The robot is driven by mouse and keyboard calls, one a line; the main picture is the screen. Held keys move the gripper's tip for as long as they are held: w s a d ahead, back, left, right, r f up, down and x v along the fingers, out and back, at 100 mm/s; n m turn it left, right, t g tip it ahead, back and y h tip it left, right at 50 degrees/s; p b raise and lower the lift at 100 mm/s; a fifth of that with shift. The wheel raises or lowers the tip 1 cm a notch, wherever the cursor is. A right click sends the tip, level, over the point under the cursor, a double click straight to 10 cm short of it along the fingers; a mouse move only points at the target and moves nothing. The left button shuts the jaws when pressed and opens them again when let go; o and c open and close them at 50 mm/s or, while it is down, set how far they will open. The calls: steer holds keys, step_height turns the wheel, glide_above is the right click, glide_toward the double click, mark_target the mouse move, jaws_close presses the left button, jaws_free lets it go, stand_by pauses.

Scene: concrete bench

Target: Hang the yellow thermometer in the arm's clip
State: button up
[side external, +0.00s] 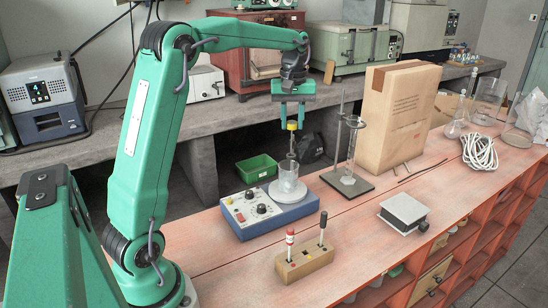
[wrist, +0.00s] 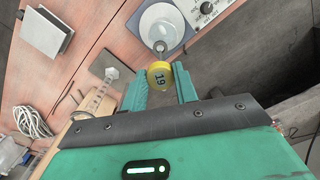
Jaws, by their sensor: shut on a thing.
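The yellow thermometer (side external: 292,126) hangs upright below my gripper (side external: 292,102), which is shut on its yellow cap. In the wrist view the cap (wrist: 159,76), marked 19, sits between my gripper's fingers (wrist: 160,88). Its thin stem points down over the glass beaker (side external: 287,186) on the round white plate of the blue stirrer (side external: 268,212). The beaker also shows in the wrist view (wrist: 160,27). A small dark part shows around the stem above the beaker; I cannot tell whether it is the clip or whether the stem touches it.
A rod stand (side external: 341,110) and glass cylinder (side external: 352,150) stand right of the stirrer, with a cardboard box (side external: 396,115) behind. A small lab jack (side external: 404,212) sits right.

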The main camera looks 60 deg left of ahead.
step_height(320, 180, down, 8)
stand_by(4.0)
steer(key=o, duration=1.4)
steer(key=shift+r, duration=0.1)
steer(key=shift+r, duration=3.35)
